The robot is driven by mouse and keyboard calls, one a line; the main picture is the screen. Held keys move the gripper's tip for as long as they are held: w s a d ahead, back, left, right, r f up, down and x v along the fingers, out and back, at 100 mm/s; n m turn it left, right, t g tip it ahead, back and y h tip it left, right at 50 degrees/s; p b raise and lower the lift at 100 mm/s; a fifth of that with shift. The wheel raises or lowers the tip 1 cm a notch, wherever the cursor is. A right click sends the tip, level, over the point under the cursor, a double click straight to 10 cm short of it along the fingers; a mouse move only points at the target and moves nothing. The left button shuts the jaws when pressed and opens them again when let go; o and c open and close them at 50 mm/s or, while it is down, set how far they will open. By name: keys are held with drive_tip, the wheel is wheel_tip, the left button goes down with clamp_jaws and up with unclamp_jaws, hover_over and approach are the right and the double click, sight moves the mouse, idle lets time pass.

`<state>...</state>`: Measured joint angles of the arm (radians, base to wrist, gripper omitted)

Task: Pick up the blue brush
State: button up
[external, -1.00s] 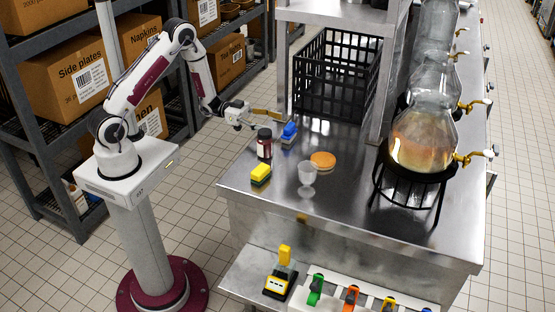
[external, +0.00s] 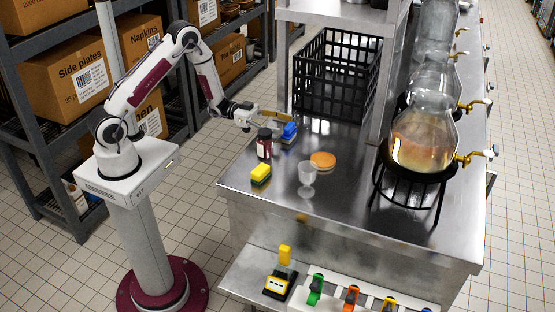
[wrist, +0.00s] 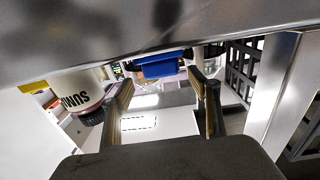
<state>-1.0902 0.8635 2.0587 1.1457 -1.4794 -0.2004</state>
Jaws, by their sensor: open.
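The blue brush (external: 289,129) lies on the steel table near its back left, beside a dark jar with a white label (external: 264,144). My gripper (external: 277,119) is open and empty, just left of and close to the brush in the external view. In the wrist view the brush (wrist: 168,66) shows beyond and between the open fingers of my gripper (wrist: 161,79), apart from both. The jar (wrist: 78,92) stands to the left of the left finger there. The brush's far side is hidden.
A yellow sponge (external: 261,174), a clear cup (external: 307,176) and an orange disc (external: 323,160) stand on the table in front. A black crate (external: 337,75) is behind the brush. A shelf post (external: 382,95) stands to the right, near glass vessels (external: 424,135).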

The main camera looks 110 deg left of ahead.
sight(289, 125)
drive_tip(key=shift+w+a, duration=0.1)
drive_tip(key=shift+w, duration=1.8)
drive_tip(key=c, duration=1.2)
